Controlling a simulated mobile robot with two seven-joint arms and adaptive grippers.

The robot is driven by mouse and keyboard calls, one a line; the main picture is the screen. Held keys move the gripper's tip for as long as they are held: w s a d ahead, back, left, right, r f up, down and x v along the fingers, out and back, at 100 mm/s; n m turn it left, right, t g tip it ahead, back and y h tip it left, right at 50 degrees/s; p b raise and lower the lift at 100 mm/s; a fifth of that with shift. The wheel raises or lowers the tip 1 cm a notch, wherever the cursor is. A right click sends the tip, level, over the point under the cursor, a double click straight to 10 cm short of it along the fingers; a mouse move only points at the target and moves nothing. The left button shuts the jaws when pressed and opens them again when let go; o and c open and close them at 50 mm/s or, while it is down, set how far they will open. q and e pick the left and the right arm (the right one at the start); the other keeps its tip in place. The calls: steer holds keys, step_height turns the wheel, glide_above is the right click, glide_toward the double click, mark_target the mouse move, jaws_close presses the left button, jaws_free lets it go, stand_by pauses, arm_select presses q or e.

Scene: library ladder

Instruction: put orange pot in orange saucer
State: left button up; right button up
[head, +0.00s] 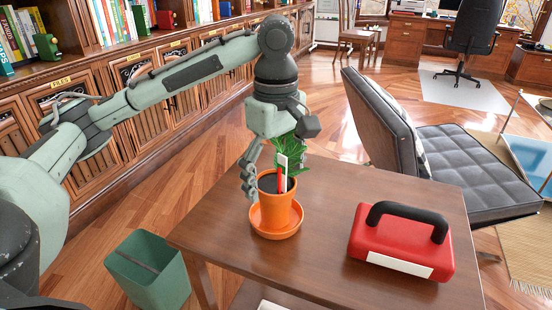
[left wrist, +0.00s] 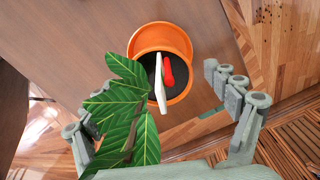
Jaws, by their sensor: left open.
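The orange pot (head: 277,207) stands upright on the table, its base inside the rim of the orange saucer (head: 275,232). It holds dark soil, a green leafy plant (head: 290,150), a white tag and a red piece. In the left wrist view, the pot (left wrist: 183,92) shows from above with part of the saucer (left wrist: 160,28) beyond it. My left gripper (head: 272,172) is open just above the pot, its fingers spread to either side of the plant. The gripper (left wrist: 160,98) holds nothing. My right gripper is in neither view.
A red toolbox (head: 402,243) with a black handle stands to the right on the wooden table (head: 330,205). A green bin (head: 148,272) is on the floor at left. A black chair (head: 440,165) stands behind the table, and bookshelves line the left.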

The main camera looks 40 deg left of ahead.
mark_target(276, 184)
arm_select(q)
steer(key=shift+r, duration=0.65)
step_height(276, 184, up, 5)
steer(key=shift+r+p, duration=0.1)
steer(key=shift+p, duration=1.15)
steer(key=shift+r, duration=2.85)
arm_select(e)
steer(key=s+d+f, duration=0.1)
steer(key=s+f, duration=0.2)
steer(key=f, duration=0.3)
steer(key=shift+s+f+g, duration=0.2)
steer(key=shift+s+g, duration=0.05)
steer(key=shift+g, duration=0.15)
